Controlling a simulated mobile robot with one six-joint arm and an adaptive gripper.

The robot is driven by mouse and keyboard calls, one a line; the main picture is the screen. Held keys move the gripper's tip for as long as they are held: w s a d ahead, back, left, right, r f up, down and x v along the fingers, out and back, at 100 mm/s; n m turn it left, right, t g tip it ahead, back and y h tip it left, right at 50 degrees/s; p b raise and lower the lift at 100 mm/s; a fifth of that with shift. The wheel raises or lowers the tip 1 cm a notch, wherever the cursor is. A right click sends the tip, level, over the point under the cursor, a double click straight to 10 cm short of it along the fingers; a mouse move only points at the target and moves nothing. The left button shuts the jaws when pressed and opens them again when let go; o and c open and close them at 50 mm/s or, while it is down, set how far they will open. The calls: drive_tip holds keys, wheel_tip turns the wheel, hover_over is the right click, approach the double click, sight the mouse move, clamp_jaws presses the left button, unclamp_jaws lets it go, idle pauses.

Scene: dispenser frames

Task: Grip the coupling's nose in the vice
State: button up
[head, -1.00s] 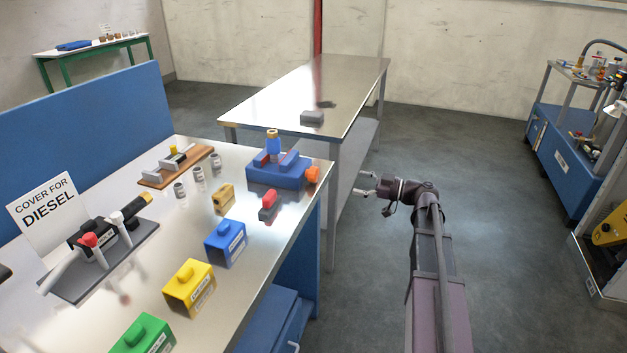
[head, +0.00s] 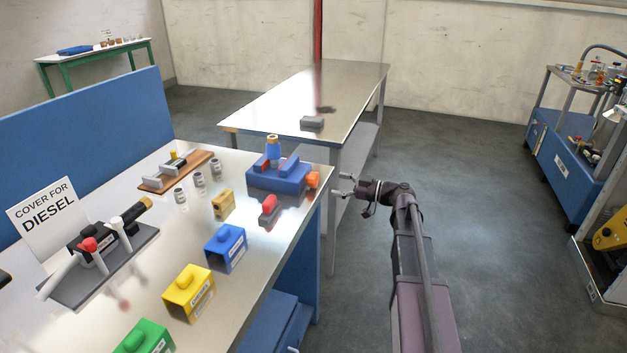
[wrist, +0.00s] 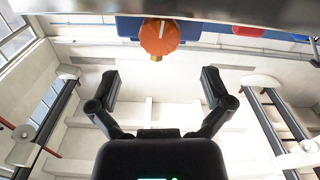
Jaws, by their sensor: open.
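The blue vice (head: 278,177) stands at the right end of the steel bench, with red pads on its jaws. The coupling (head: 273,150), blue with a tan top, stands upright at the vice's jaws. I cannot tell how closely the jaws sit against its nose, which is hidden. The vice's orange knob (head: 313,180) faces right, past the bench edge; it also shows at the top of the wrist view (wrist: 158,38). My gripper (head: 345,185) is open and empty, right of the knob and apart from it. In the wrist view my fingers (wrist: 160,88) are spread below the knob.
The bench edge (wrist: 190,12) crosses the top of the wrist view. A red and grey block (head: 269,211) and a tan block (head: 223,204) stand near the vice. Blue (head: 225,247) and yellow (head: 188,292) covers stand nearer.

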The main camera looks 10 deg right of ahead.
sight(317, 180)
drive_tip(key=shift+x, duration=3.85)
drive_tip(key=c, duration=1.1)
